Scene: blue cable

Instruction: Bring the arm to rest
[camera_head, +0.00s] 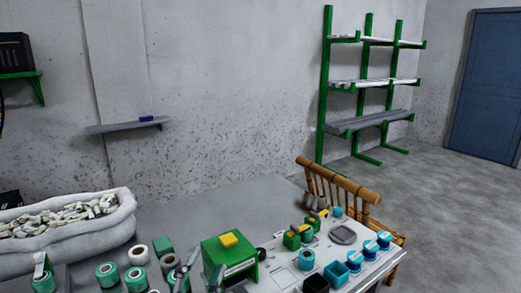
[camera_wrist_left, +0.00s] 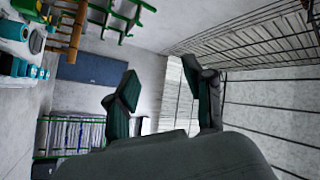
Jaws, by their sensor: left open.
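My left gripper (camera_head: 197,274) shows at the bottom of the head view, its two grey-green fingers spread beside the green box. In the left wrist view my left gripper (camera_wrist_left: 165,100) is open, with nothing between its fingers. That view is tilted on its side and looks across the room, away from the table. The blue cable spools (camera_head: 370,248) stand in a row at the right side of the table, clear of the gripper.
A green box with a yellow top (camera_head: 229,258) stands on the table near my left gripper. Green spools (camera_head: 107,273) stand to the left, before a padded white bin (camera_head: 75,240). A wooden chair (camera_head: 340,185) is behind the table. A green rack (camera_head: 368,85) stands by the wall.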

